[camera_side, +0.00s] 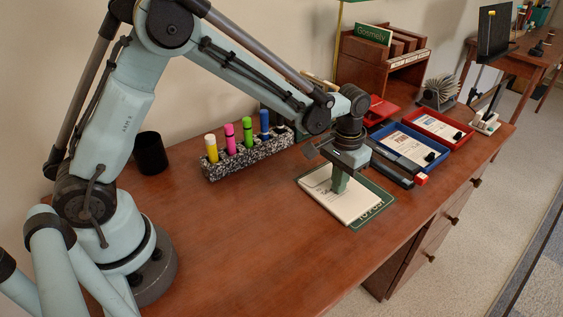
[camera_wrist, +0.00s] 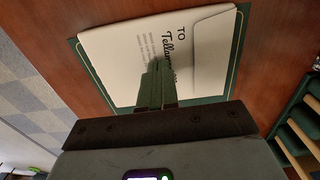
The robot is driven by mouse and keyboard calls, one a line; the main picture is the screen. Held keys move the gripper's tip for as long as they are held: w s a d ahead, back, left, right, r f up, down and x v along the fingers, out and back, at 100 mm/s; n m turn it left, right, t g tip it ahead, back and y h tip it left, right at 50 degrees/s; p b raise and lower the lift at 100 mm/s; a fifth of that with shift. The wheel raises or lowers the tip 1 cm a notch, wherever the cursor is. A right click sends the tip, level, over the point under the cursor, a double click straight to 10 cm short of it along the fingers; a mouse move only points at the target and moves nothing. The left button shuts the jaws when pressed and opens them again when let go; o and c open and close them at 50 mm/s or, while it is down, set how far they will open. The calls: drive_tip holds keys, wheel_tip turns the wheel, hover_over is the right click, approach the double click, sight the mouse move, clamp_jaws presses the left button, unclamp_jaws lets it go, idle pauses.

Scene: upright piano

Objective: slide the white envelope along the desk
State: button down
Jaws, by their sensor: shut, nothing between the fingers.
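The white envelope (camera_side: 349,203) lies flat on a dark green mat (camera_side: 384,210) with a pale border line, on the brown wooden desk (camera_side: 270,240). In the wrist view the envelope (camera_wrist: 112,50) shows printed writing and its flap edge, and the green mat (camera_wrist: 93,72) shows around it. My gripper (camera_side: 338,188) is shut and empty, pointing down with its green fingers over the envelope. In the wrist view the fingertips (camera_wrist: 157,68) overlap the envelope's middle. They look at or just above its surface; I cannot tell whether they touch.
A speckled holder (camera_side: 248,155) with several coloured markers stands behind left, near a black cup (camera_side: 150,153). A blue tray (camera_side: 408,148) and a red tray (camera_side: 436,129) with cards lie to the right. The desk's front left is clear.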

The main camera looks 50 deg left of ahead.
wheel_tip(320, 180, up, 7)
idle(0.9)
drive_tip(key=shift+s+r, duration=0.1)
drive_tip(key=s+a+r+t, duration=0.2)
drive_tip(key=s+a+t, duration=0.1)
drive_tip(key=s, duration=0.4)
drive_tip(key=s+a+r+t, duration=0.3)
drive_tip(key=s+a+t, duration=0.1)
drive_tip(key=s, duration=0.3)
drive_tip(key=shift+s+a+r, duration=0.25)
drive_tip(key=shift+a, duration=0.5)
